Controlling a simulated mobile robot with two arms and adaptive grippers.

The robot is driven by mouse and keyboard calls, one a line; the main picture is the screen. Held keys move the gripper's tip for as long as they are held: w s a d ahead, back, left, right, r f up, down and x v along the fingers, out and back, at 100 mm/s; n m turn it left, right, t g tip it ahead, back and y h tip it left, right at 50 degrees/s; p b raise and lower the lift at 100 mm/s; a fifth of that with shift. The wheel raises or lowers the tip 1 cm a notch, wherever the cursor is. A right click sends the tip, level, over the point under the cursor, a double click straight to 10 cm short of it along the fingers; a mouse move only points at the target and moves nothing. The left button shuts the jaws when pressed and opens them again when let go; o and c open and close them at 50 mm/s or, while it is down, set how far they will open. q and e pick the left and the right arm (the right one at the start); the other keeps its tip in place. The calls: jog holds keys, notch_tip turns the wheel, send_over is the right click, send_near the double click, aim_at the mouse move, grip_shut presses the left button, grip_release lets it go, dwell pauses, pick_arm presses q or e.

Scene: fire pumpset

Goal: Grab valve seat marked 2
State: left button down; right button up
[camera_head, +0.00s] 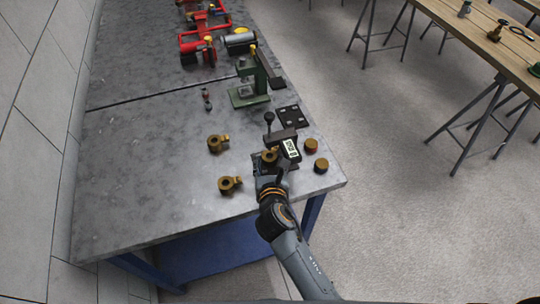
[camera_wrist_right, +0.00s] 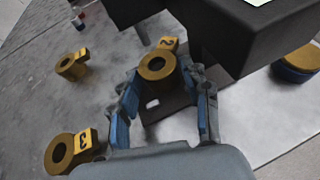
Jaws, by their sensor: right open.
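The valve seat marked 2 (camera_wrist_right: 157,66) is a brass ring with a yellow tag, standing beside a black block-like device. In the right wrist view it sits between and just ahead of the fingertips of my right gripper (camera_wrist_right: 166,84). In the head view the seat (camera_head: 270,155) is partly hidden by my gripper (camera_head: 270,170). A valve seat marked 3 (camera_wrist_right: 65,151) is at lower left in the wrist view. Another valve seat (camera_wrist_right: 72,65), its mark unclear, is at upper left. My left gripper is not in view.
The black device (camera_head: 285,144) with a lever stands right of the seat. Two brass caps (camera_head: 310,146) are near the table's right edge. A green press (camera_head: 250,85) and red pump parts (camera_head: 198,45) are farther back. The grey tabletop (camera_head: 145,150) is clear at left.

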jog(key=shift+w+f, duration=0.15)
jog(key=shift+w, duration=0.15)
jog(key=shift+s, duration=0.1)
jog(key=c, duration=0.9)
grip_shut()
